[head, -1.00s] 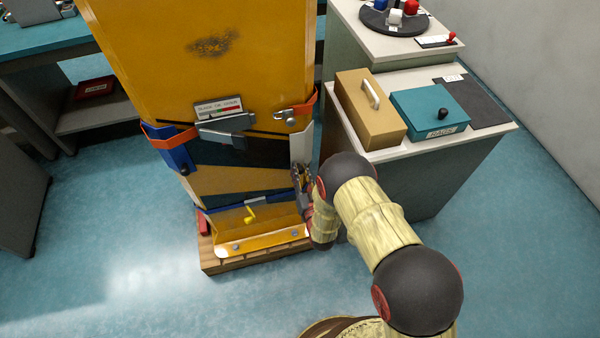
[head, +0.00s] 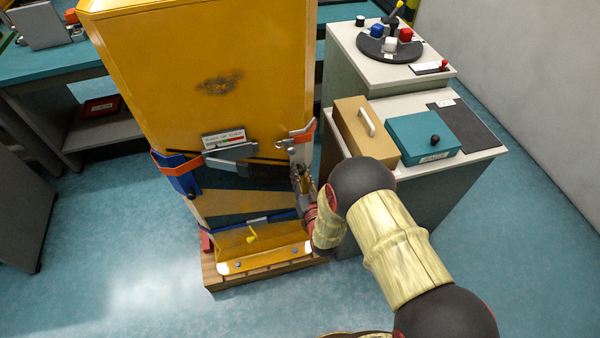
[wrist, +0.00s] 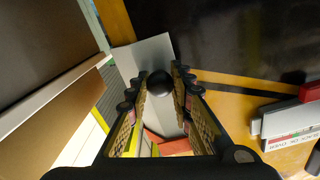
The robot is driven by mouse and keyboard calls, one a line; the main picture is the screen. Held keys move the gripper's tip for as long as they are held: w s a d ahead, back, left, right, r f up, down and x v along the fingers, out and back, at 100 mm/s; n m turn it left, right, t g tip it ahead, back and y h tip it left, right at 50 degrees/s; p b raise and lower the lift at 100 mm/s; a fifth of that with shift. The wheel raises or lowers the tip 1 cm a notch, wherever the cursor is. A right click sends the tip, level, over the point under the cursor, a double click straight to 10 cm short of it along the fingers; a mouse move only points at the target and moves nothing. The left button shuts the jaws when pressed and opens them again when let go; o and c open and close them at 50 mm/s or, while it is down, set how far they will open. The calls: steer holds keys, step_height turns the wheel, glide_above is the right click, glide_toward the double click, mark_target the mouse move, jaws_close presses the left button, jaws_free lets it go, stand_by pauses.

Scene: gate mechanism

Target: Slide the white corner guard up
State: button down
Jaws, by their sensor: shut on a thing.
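The white corner guard (head: 310,124) is on the right front edge of the tall yellow cabinet (head: 215,60), at the orange strap (head: 303,137). In the wrist view it is a pale angled plate (wrist: 150,53) with a round black knob (wrist: 160,83). My gripper (head: 300,177) is at the cabinet's right edge, below the strap. In the wrist view my gripper (wrist: 162,75) has its fingers on both sides of the knob, shut on it. My fingers and wrist hide the lower part of the guard in the head view.
A blue corner guard (head: 183,180) sits on the cabinet's left edge under the strap. A grey latch with a label plate (head: 224,137) is on the front. The cabinet stands on a wooden pallet (head: 265,274). A counter with a teal box (head: 423,137) is close on the right.

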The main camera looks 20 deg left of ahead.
steer(key=shift+w+r, duration=0.1)
steer(key=shift+r, duration=0.2)
steer(key=c, duration=1.8)
jaws_free()
steer(key=shift+c, duration=0.2)
steer(key=shift+o, duration=1.4)
steer(key=shift+f, duration=0.1)
steer(key=v, duration=1.2)
steer(key=shift+a, duration=0.1)
